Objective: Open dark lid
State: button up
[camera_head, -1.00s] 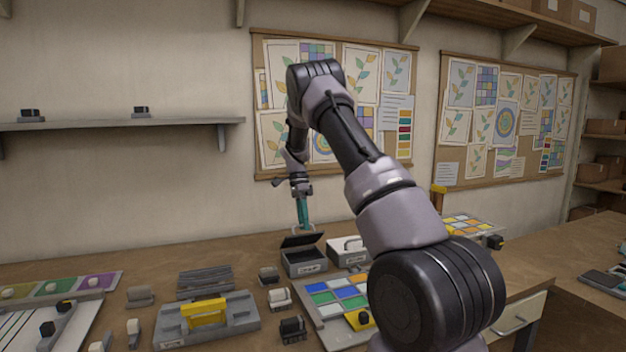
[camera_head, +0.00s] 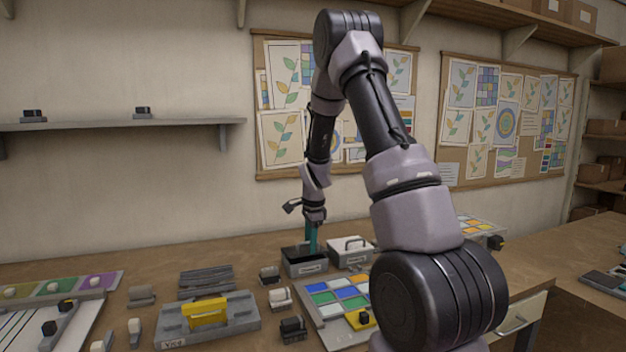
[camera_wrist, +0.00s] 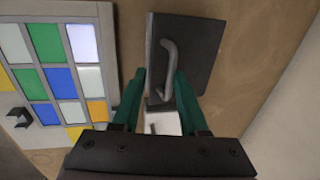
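The dark-topped grey box (camera_head: 305,268) stands at the back of the table, left of a white-lidded box (camera_head: 350,256). My gripper (camera_head: 312,246) points down at its top from above. In the wrist view the dark lid (camera_wrist: 203,55) shows its face with a grey bar handle (camera_wrist: 169,62). My gripper (camera_wrist: 161,76) is open there, its teal fingers apart on either side of the handle's lower end. Whether they touch the lid is unclear. The head view is too small to tell how far the lid is raised.
A palette of coloured squares (camera_head: 340,296) lies in front of the boxes. A grey tray with a yellow handle (camera_head: 207,313) and small blocks (camera_head: 280,298) stand to the left and front. The wall with pinned sheets (camera_head: 285,150) is behind.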

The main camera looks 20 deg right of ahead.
jog(key=s+a+r+n, duration=0.1)
jog(key=s+r, duration=0.2)
jog(key=r, duration=0.4)
jog(key=s+a+r+n+t, duration=0.1)
jog(key=s+r, duration=0.3)
jog(key=r, duration=0.4)
jog(key=s+a+r+n+y, duration=0.1)
jog(key=s+r+n, duration=0.1)
jog(key=s+r, duration=0.2)
jog(key=shift+r+n+t, duration=0.4)
jog(key=shift+r, duration=1.45)
jog(key=shift+a, duration=0.1)
jog(key=shift+w+f, duration=0.1)
grip_shut()
jog(key=w+d+f+m, duration=0.1)
jog(key=w+f+m, duration=0.2)
jog(key=f+m, duration=0.4)
jog(key=w+d+f+m+t, duration=0.1)
jog(key=w+f+m, duration=0.2)
jog(key=f+m, duration=0.5)
jog(key=w+d+f+m+h, duration=0.1)
jog(key=w+f+m, duration=0.2)
jog(key=f+m, duration=0.4)
jog(key=shift+w+d+f+m, duration=0.25)
jog(key=shift+w+f+m, duration=0.15)
jog(key=shift+m, duration=0.1)
